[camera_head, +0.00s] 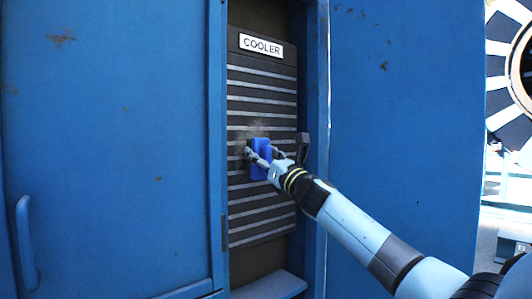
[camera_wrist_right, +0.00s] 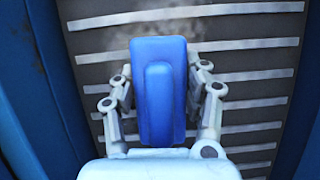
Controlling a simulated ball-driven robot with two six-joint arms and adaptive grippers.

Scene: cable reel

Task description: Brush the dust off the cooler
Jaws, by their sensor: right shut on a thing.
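The cooler (camera_head: 262,215) is a tall dark panel with pale horizontal slats and a white COOLER label (camera_head: 261,46), set in a blue cabinet. My right gripper (camera_head: 264,152) is at the middle of the cooler, shut on a blue brush (camera_head: 260,158). In the right wrist view the blue brush (camera_wrist_right: 160,95) stands between the two fingers, in front of the slats. A pale dusty smudge (camera_head: 257,130) shows around the top of the brush. The brush face toward the slats is hidden, so I cannot tell whether it touches. My left gripper is not in view.
A blue cabinet door (camera_head: 110,150) with a handle (camera_head: 26,243) is at the left. A blue panel (camera_head: 410,120) is at the right of the cooler recess. A dark latch-like part (camera_head: 303,148) sits at the recess's right edge. A ledge (camera_head: 272,287) lies below.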

